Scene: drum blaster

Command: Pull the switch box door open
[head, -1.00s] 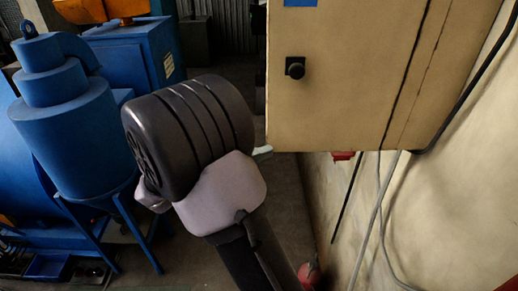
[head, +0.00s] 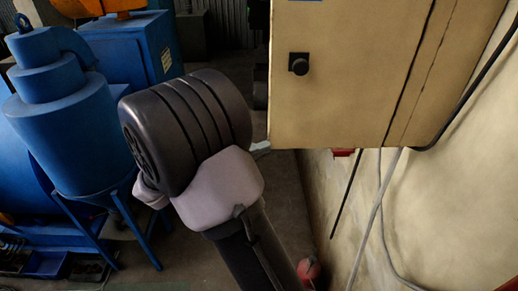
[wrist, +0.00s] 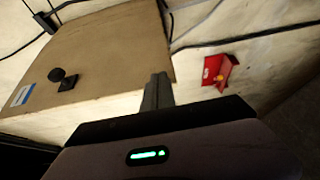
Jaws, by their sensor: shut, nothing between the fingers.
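The switch box (head: 350,105) is a beige metal cabinet on the wall at the upper right of the head view. Its door looks closed, with a round black knob (head: 298,63) near the left edge of the front. In the wrist view, the box (wrist: 115,50) fills the upper left, with the knob (wrist: 63,78) and a blue-and-white label at its left. My gripper (wrist: 158,90) shows there as shut, empty fingers, to the right of the knob and apart from it. In the head view my arm hides the fingers.
Cables (head: 372,220) hang down the wall below the box. A red fitting (wrist: 220,70) is on the wall, right of my fingers in the wrist view. Blue machinery (head: 70,130) stands at the left of the head view. Some floor below the box is clear.

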